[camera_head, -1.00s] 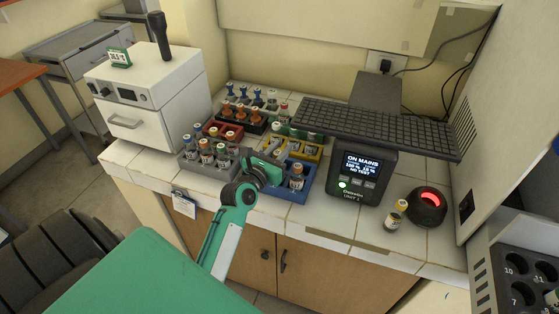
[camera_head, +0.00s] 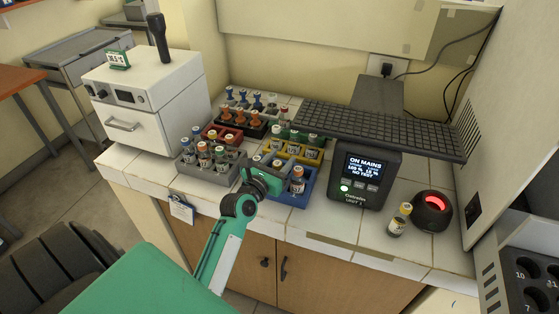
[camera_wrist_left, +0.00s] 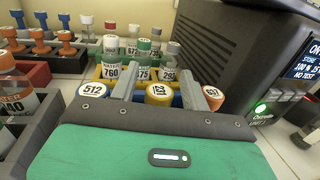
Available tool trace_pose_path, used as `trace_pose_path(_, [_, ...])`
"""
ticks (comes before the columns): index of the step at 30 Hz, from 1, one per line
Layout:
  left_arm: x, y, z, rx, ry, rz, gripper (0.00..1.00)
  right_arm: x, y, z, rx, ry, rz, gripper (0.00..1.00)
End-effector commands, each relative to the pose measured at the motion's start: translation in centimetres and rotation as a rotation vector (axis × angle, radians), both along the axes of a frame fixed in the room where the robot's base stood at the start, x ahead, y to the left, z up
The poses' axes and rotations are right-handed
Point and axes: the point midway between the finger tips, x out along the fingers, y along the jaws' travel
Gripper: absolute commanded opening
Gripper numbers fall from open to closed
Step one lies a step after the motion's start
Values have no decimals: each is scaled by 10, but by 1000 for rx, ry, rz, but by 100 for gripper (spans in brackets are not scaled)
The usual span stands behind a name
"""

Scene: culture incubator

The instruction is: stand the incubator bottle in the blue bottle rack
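The blue bottle rack (camera_head: 300,200) stands near the counter's front edge. An orange-capped bottle (camera_head: 298,181) stands upright in its right part. My left gripper (camera_head: 270,165) is low over the rack's left part, hiding some of it. In the left wrist view its two grey fingers (camera_wrist_left: 160,78) are spread, with a yellow cap marked 127 (camera_wrist_left: 159,92) between them and gaps at its sides. I cannot tell which bottle came from the incubator. My right gripper is out of view.
A yellow rack (camera_head: 300,155) with bottles stands behind, a grey rack (camera_head: 205,175) to the left. The black display unit (camera_head: 362,178) is close on the right. A yellow-capped bottle (camera_head: 399,219) stands by a red-lit black device (camera_head: 432,211). The white incubator (camera_head: 150,100) is left.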

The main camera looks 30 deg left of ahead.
Motion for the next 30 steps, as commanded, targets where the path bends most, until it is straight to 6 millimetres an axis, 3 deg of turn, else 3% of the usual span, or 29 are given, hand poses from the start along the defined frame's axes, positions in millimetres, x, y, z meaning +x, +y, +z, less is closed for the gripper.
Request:
trace_pose_path(5, [0, 0, 4, 0, 0, 0, 47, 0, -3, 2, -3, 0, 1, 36])
trace_pose_path(8, [-11, 0, 1, -1, 1, 1, 47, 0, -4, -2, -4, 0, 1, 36])
trace_pose_path(21, [-91, -4, 0, 0, 2, 0, 47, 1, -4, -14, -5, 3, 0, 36])
trace_pose_path(30, [-118, -5, 1, 0, 0, 0, 47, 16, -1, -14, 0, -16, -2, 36])
